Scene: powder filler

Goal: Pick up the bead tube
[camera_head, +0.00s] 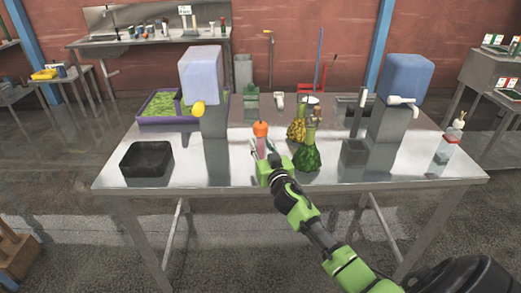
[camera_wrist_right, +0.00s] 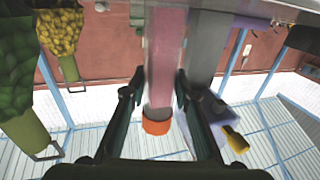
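The bead tube (camera_head: 261,143) is a clear tube with pink contents and an orange cap (camera_head: 260,129). It stands upright near the middle of the table in the head view. In the right wrist view the picture is inverted, and the tube (camera_wrist_right: 164,55) runs down the middle with its orange cap at the lower end. My right gripper (camera_head: 265,150) has a finger on each side of the tube, and the pads (camera_wrist_right: 162,90) appear to touch it below the cap. The tube's bottom is hidden, so I cannot tell if it is lifted. My left gripper is out of view.
Green (camera_head: 307,157) and yellow (camera_head: 296,130) bumpy vessels stand close right of the tube. Two dispensers with blue tops (camera_head: 200,73) (camera_head: 404,78) flank the middle. A black tray (camera_head: 146,158) is at left, and a bottle (camera_head: 448,141) at right. The front table strip (camera_head: 230,178) is mostly clear.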

